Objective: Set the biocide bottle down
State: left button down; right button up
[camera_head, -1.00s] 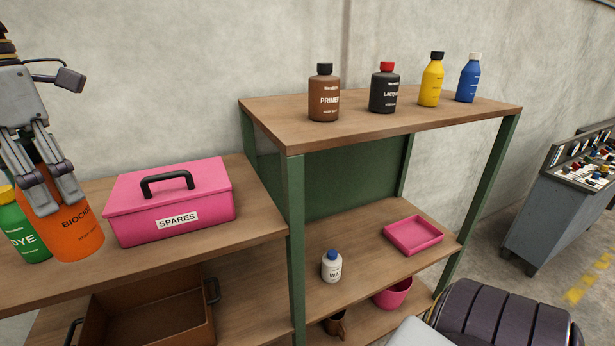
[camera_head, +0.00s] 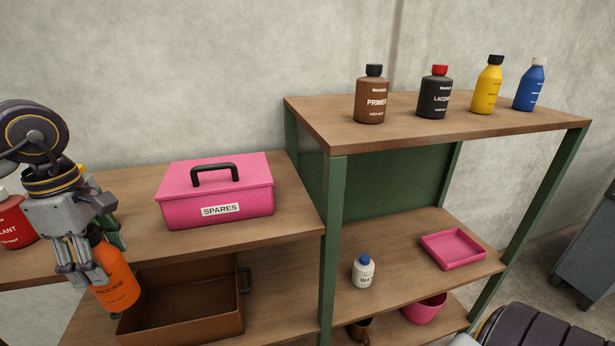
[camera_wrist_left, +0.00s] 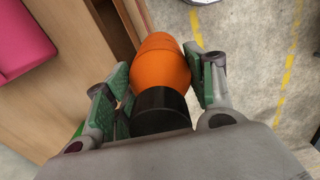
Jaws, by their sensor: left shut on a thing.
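The biocide bottle (camera_head: 118,287) is orange and hangs tilted in my left gripper (camera_head: 84,274), in front of the upper shelf's front edge. My left gripper is shut on it near its neck and hides part of its upper body. In the left wrist view the orange bottle (camera_wrist_left: 163,60) and its black cap (camera_wrist_left: 160,108) lie between the green-padded fingers of the left gripper (camera_wrist_left: 166,75). My right gripper is in neither view now.
The pink spares box (camera_head: 214,193) stands on the left upper shelf (camera_head: 260,238). A brown crate (camera_head: 185,325) stands below. Several bottles line the higher right shelf (camera_head: 330,128).

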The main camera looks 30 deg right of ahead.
pick_arm(q)
jog(key=w+a+f+m, duration=0.1)
jog(key=a+f+m, duration=0.3)
jog(key=f, duration=0.5)
jog(key=w+a+f+m, duration=0.1)
jog(key=a+f+m, duration=0.3)
jog(key=f, duration=0.4)
jog(key=w+a+f+m, duration=0.1)
jog(key=a+f+m, duration=0.3)
jog(key=f, duration=0.5)
jog(key=shift+w+a+f+m, duration=0.3)
jog(key=shift+w+m, duration=0.05)
jog(key=shift+m, duration=0.45)
jog(key=shift+f+b, duration=1.5)
jog(key=shift+f+b, duration=0.3)
jog(key=shift+f, duration=0.1)
